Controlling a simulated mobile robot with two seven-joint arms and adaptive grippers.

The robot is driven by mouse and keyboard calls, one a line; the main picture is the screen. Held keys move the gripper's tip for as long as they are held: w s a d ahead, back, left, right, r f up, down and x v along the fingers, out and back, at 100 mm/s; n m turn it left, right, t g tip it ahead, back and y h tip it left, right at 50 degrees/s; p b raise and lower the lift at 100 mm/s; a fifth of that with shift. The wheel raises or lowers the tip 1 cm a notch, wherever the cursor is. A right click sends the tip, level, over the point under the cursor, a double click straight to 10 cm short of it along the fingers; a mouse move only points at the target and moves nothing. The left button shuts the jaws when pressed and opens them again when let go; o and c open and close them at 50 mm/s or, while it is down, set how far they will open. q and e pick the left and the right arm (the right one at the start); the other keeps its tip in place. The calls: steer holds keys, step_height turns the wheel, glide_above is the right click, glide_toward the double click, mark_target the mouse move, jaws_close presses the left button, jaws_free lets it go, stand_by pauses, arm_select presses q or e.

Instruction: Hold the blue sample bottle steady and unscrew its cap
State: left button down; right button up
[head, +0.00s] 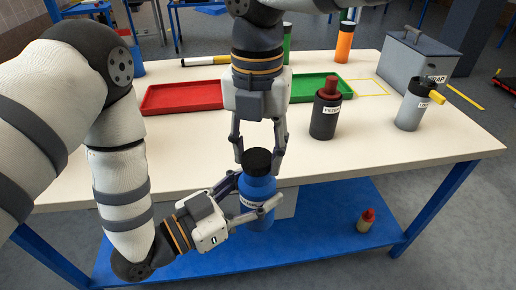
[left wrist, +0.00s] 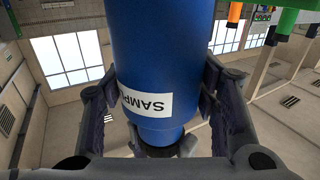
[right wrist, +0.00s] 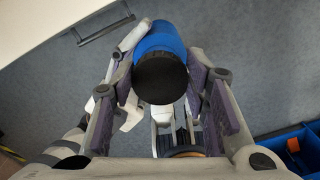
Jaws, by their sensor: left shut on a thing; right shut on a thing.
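The blue sample bottle (head: 258,190) stands upright in the air in front of the table's front edge, with a black cap (head: 257,160) on top. My left gripper (head: 252,198) is shut around its body from the front left. In the left wrist view the bottle (left wrist: 165,50) fills the space between the fingers, and its white label reads "SAMP". My right gripper (head: 257,158) points down from above with its fingers on either side of the cap. In the right wrist view the black cap (right wrist: 161,78) sits between the finger pads, on the blue bottle (right wrist: 160,38).
The white table (head: 400,145) holds a red tray (head: 182,98), a green tray (head: 318,90), a dark bottle with a red top (head: 326,113), a grey bottle (head: 412,106) and a grey box (head: 418,60). A small red-capped bottle (head: 366,221) stands on the blue lower shelf (head: 325,225).

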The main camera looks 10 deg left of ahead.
steer(key=shift+r, duration=0.1)
steer(key=shift+r, duration=1)
